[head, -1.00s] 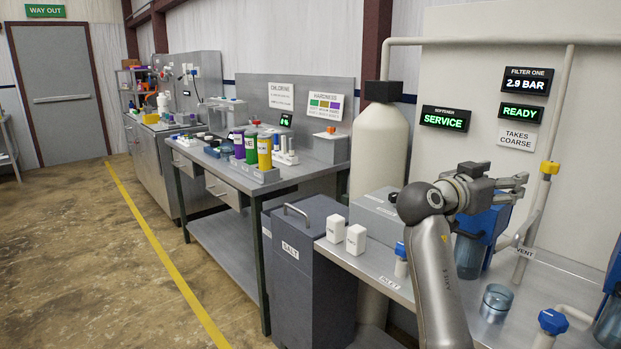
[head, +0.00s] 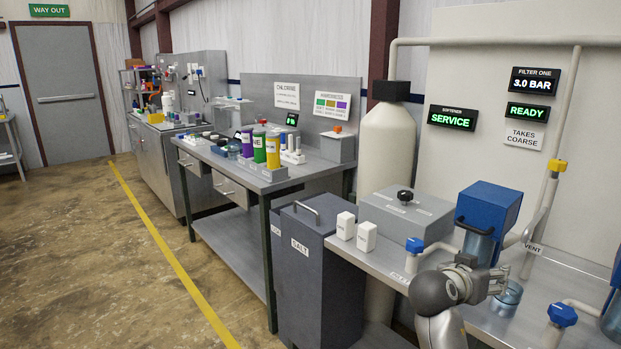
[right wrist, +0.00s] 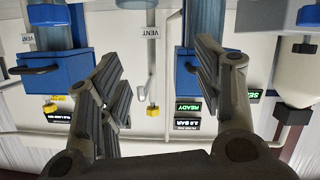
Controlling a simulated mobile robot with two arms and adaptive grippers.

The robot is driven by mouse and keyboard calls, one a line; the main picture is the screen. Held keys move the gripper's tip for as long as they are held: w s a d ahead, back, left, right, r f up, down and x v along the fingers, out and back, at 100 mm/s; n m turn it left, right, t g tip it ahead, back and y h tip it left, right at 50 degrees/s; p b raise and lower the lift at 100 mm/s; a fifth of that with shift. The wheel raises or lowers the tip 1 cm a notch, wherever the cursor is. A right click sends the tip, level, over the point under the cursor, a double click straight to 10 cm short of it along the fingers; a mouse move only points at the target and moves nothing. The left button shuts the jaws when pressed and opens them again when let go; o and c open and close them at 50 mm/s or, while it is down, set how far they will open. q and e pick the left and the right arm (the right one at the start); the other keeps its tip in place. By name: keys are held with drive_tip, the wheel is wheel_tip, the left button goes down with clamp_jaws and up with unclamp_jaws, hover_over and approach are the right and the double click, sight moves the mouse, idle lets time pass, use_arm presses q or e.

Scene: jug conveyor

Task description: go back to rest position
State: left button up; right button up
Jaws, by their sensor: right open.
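My right gripper (head: 497,283) is low at the right of the head view, in front of the steel counter (head: 566,284). In the right wrist view its two fingers (right wrist: 160,88) stand wide apart with nothing between them. The wrist picture looks upside down. My left gripper is in neither view.
Near my right gripper are a blue filter housing (head: 489,208), a clear cup (head: 508,295) and blue-handled valves (head: 562,315). Two white containers (head: 366,237) stand further left on the counter. A salt bin (head: 312,262) stands beside it. The floor (head: 90,250) at left is clear.

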drive_tip(key=s+a+f+n+g+y, duration=0.1)
drive_tip(key=s+a+f+n+y, duration=0.2)
drive_tip(key=s+f, duration=0.55)
drive_tip(key=s+a+f+n+g+y, duration=0.1)
drive_tip(key=s+a+f+n+y, duration=0.15)
drive_tip(key=s+f, duration=0.6)
drive_tip(key=s+a+f+n+g+y, duration=0.25)
drive_tip(key=s+a+f, duration=0.25)
drive_tip(key=s, duration=0.5)
drive_tip(key=s+a+f+n+g+y, duration=0.15)
drive_tip(key=s+a+f+y, duration=0.3)
drive_tip(key=s, duration=0.55)
wheel_tip(320, 180, down, 25)
drive_tip(key=s+p, duration=0.1)
drive_tip(key=s+d+f+n+g+p, duration=0.1)
drive_tip(key=s+d+f+g, duration=0.1)
drive_tip(key=s+f, duration=1.4)
drive_tip(key=shift+s+d+h, duration=0.45)
drive_tip(key=shift+s+d, duration=0.05)
drive_tip(key=shift+s, duration=0.05)
